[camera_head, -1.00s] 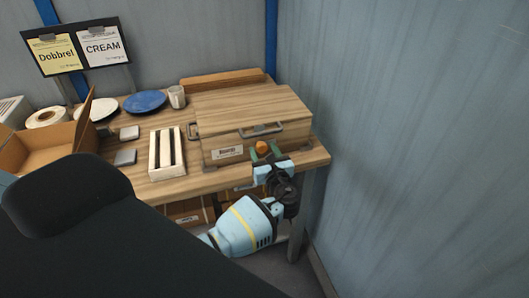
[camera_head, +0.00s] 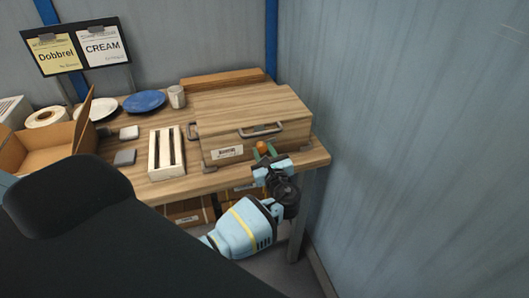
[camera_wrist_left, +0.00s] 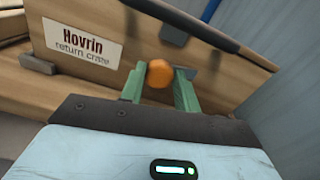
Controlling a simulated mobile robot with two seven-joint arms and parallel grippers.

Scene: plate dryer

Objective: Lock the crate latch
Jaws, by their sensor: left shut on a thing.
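The wooden crate (camera_head: 290,135) stands closed at the right end of the table, with a metal handle (camera_head: 243,134) on its front. Its label (camera_wrist_left: 83,42) reads "Hovrin return crate" in the left wrist view. An orange latch knob (camera_head: 262,147) sits low on the crate's front; it also shows in the left wrist view (camera_wrist_left: 159,73). My left gripper (camera_head: 264,151) is at the front of the crate, its green fingers (camera_wrist_left: 160,88) on either side of the knob and shut on it. The latch behind the knob is mostly hidden. My right gripper is not in view.
A white slatted rack (camera_head: 153,160), small grey blocks (camera_head: 124,157), plates (camera_head: 145,100), a cup (camera_head: 177,96) and an open cardboard box (camera_head: 60,145) are left of the crate. The wooden table (camera_head: 190,185) has a narrow free front strip. A wall (camera_head: 420,130) stands at right.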

